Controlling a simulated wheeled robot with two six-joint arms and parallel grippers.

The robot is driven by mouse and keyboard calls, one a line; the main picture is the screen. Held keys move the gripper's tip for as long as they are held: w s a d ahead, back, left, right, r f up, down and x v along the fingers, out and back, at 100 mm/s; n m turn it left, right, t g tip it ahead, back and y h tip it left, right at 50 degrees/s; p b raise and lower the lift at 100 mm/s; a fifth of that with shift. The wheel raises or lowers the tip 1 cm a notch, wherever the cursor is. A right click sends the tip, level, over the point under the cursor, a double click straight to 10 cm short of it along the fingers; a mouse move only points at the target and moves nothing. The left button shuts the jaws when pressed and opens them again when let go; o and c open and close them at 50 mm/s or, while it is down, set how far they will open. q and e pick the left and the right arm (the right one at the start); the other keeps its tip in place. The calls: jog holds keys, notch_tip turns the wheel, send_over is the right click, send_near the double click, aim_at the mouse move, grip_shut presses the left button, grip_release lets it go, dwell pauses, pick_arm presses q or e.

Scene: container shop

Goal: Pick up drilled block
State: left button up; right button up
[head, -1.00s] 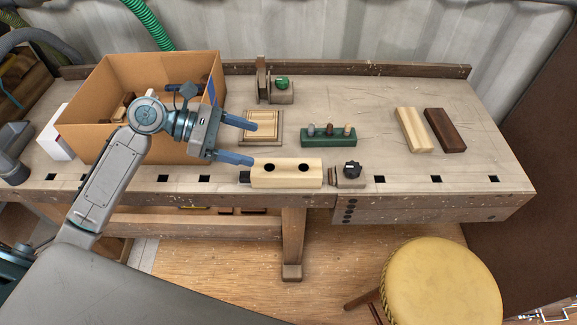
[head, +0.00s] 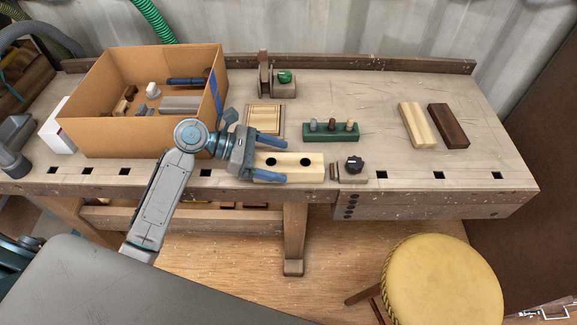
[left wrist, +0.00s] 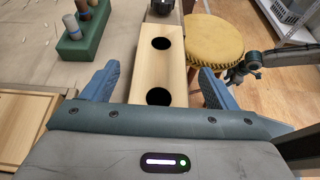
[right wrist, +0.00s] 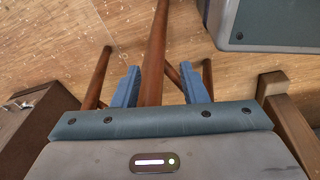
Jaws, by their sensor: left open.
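The drilled block (head: 305,172) is a pale wooden block with two dark holes, lying at the front edge of the workbench. My left gripper (head: 270,158) is open at the block's left end, with one finger behind the block and one along its front side. In the left wrist view, the block (left wrist: 160,72) stretches away between the spread fingers of the left gripper (left wrist: 160,87), with a gap on each side. My right gripper (right wrist: 157,87) shows only in the right wrist view, open and empty above the floor, near stool legs.
A cardboard box (head: 120,125) with several items stands left. Behind the block are a framed wooden panel (head: 264,118) and a green holder with pegs (head: 330,134). A black-knobbed clamp (head: 352,170) sits just right of the block. A yellow stool (head: 445,280) stands in front.

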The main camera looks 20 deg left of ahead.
pick_arm(q)
jog(key=shift+w+d+f, duration=0.1)
jog(key=shift+d+f, duration=0.1)
jog(key=shift+d, duration=0.2)
jog(key=shift+c, duration=0.4)
jog(key=c, duration=1.1)
jog(key=shift+c, duration=0.5)
jog(key=shift+r, duration=0.15)
